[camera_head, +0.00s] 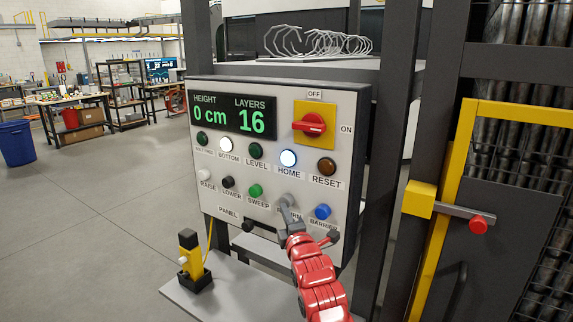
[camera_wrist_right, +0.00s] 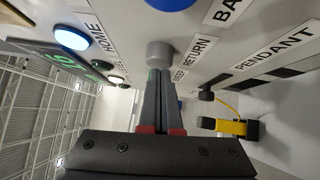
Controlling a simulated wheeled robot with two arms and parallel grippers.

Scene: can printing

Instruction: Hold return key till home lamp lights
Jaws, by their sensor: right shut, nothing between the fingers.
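The control panel (camera_head: 225,173) carries the grey RETURN key (camera_head: 287,201), partly hidden in the head view by my right gripper (camera_head: 287,212). In the right wrist view the RETURN key (camera_wrist_right: 160,53) sits directly at the closed fingertips (camera_wrist_right: 160,75), which appear to touch its face. I cannot tell how far the key is pressed. The right gripper is shut with nothing held. The HOME lamp (camera_head: 288,158) is lit bright white-blue, and it also glows in the right wrist view (camera_wrist_right: 71,38). My left gripper is not in view.
The display (camera_head: 232,118) reads 0 cm and 16 layers. The BOTTOM lamp (camera_head: 226,144) is lit too. The blue BARRIER key (camera_head: 322,211) and green SWEEP key (camera_head: 255,191) flank RETURN. A yellow pendant (camera_head: 190,259) stands on the shelf below. A yellow-framed gate (camera_head: 455,180) is at right.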

